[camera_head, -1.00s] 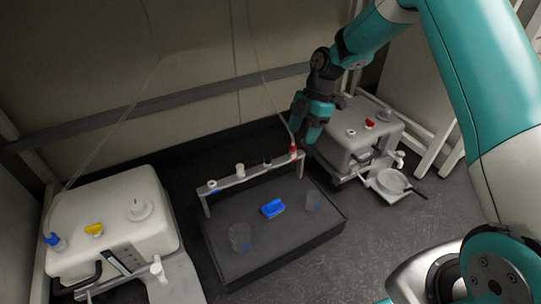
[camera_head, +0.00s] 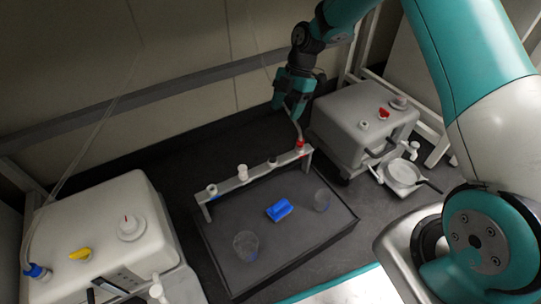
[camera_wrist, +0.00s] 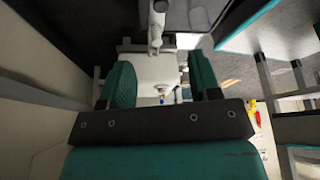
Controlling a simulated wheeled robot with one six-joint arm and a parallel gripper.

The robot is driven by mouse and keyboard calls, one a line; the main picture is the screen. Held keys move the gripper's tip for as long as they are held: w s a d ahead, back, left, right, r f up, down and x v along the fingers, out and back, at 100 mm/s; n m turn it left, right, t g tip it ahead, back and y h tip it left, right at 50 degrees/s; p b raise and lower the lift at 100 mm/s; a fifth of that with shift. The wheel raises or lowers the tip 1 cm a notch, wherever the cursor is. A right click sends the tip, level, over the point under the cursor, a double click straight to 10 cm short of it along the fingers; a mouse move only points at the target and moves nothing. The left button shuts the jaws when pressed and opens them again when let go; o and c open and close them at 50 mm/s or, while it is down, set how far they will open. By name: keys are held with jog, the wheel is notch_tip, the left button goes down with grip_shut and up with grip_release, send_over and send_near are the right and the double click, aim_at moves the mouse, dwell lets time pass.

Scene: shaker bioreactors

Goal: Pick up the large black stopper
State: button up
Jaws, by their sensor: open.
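A small dark stopper (camera_head: 272,161) sits on the rail of the raised rack (camera_head: 256,174), between a white stopper (camera_head: 242,171) and a red one (camera_head: 300,146). It looks like the black stopper, but its size is hard to judge. My gripper (camera_head: 289,106) is above and behind the rack in the head view, apart from the dark stopper. In the wrist view my gripper (camera_wrist: 162,78) has its two teal fingers spread with nothing between them. I cannot make out the black stopper in the wrist view.
A white bioreactor (camera_head: 100,225) stands at left and a grey one (camera_head: 362,122) at right. The dark platform (camera_head: 225,225) holds a blue block (camera_head: 279,210) and two clear beakers (camera_head: 246,245) (camera_head: 322,200). A thin tube rises from the red stopper near my gripper.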

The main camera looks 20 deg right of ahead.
jog(key=b, duration=0.4)
send_over(273, 154)
jog(key=w+d, duration=0.1)
jog(key=d, duration=0.1)
notch_tip(273, 154, down, 9)
jog(key=b+x, duration=0.3)
jog(key=x, duration=0.3)
jog(key=shift+c, duration=0.2)
jog(key=c, duration=1)
